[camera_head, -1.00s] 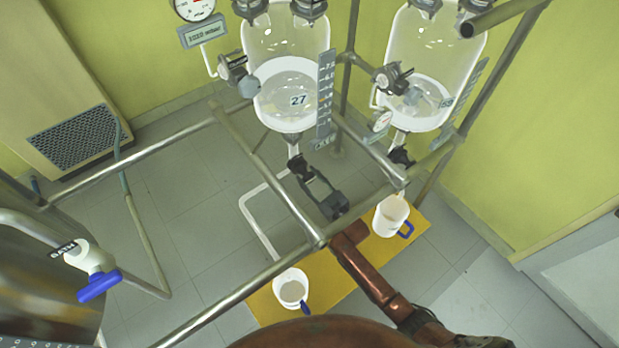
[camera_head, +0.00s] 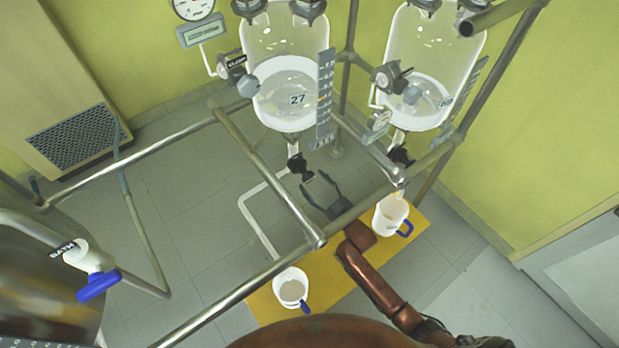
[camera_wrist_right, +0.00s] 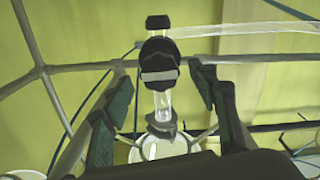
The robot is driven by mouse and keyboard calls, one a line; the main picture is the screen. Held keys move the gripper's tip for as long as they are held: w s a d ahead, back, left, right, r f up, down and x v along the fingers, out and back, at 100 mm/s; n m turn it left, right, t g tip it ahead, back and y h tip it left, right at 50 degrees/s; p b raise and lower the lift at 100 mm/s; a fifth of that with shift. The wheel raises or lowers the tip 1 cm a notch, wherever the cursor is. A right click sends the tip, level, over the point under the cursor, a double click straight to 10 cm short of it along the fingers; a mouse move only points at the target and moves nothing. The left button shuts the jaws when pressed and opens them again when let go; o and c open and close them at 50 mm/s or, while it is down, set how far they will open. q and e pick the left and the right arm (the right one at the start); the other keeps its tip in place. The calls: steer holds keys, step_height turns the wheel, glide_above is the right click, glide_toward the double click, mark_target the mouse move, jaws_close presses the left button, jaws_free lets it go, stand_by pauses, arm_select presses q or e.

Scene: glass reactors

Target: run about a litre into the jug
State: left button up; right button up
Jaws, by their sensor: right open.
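The left glass reactor, labelled 27 (camera_head: 287,85), holds clear liquid in its lower part. Its black drain valve (camera_head: 298,165) hangs at the bottom outlet. My right gripper (camera_head: 317,180) is open just below and to the right of this valve, apart from it. In the wrist view a black valve knob (camera_wrist_right: 160,72) shows ahead, between the spread fingers of my right gripper (camera_wrist_right: 163,88). One white jug (camera_head: 291,288) with a blue handle stands at the front left of the yellow mat (camera_head: 330,278). Another white jug (camera_head: 391,217) stands below the right reactor (camera_head: 425,80). My left gripper is out of view.
Metal frame rails (camera_head: 268,180) cross in front of the reactors and close to my right arm. A steel vessel with a blue-handled tap (camera_head: 98,285) is at the left. A black valve (camera_head: 401,157) hangs under the right reactor. The tiled floor at left is mostly clear.

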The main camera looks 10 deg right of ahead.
steer(key=v, duration=0.8)
steer(key=shift+s, duration=0.25)
steer(key=shift+d, duration=0.1)
